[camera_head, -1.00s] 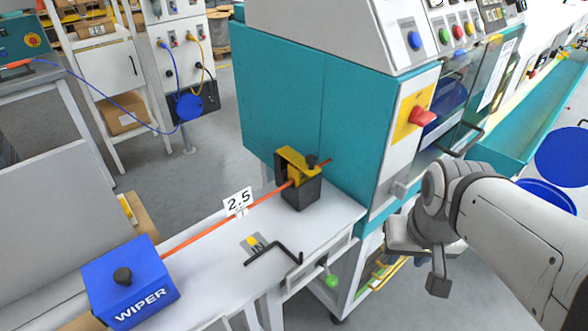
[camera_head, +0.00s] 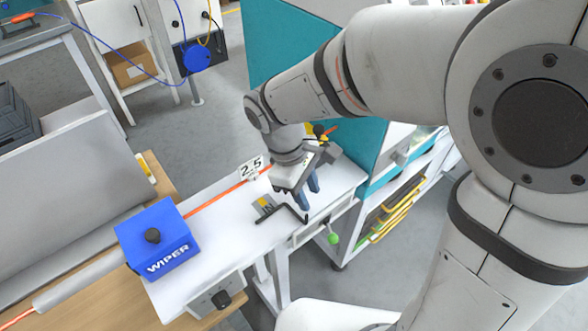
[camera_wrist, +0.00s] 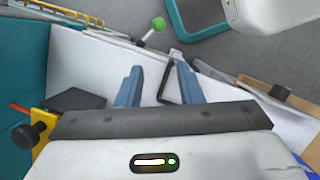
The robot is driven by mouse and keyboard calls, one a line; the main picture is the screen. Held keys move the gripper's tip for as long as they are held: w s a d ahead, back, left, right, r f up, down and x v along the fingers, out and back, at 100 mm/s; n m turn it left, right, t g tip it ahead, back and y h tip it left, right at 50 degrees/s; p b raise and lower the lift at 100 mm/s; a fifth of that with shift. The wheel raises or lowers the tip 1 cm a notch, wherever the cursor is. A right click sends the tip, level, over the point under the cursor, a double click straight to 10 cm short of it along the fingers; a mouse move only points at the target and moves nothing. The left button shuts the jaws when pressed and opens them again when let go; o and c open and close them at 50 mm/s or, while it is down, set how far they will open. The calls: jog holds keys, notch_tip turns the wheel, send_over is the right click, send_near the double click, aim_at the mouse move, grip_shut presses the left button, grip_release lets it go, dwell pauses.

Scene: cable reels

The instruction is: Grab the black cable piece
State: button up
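A thin, bent black piece (camera_head: 270,214) lies flat on the white bench top (camera_head: 222,233), beside a small grey-and-yellow label. It is the only loose black piece I see there; I cannot tell if it is cable or a hex key. My gripper (camera_head: 307,186) points down over the bench, close to this piece. In the wrist view my gripper (camera_wrist: 158,76) is open, its two blue-grey fingers apart with nothing held. The black piece (camera_wrist: 162,88) shows between the fingers, nearer the right one. I cannot tell how high the fingertips are above the bench.
A blue WIPER box (camera_head: 155,243) stands on the bench's left end. An orange cable (camera_head: 215,201) runs from it past a "2.5" sign (camera_head: 251,167) to a black-and-yellow guide block, mostly hidden by my arm. A green-knobbed lever (camera_head: 333,238) sticks out at the front edge.

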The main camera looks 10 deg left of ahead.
aim_at(303, 224)
jog(key=f, duration=0.2)
jog(key=s+f+n+p, duration=0.1)
jog(key=f, duration=0.2)
jog(key=f+n+h, duration=0.1)
jog(key=f, duration=0.1)
jog(key=shift+s+f+p, duration=0.25)
jog(key=shift+p, duration=0.1)
jog(key=shift+c, duration=0.5)
jog(key=shift+a, duration=0.1)
grip_shut()
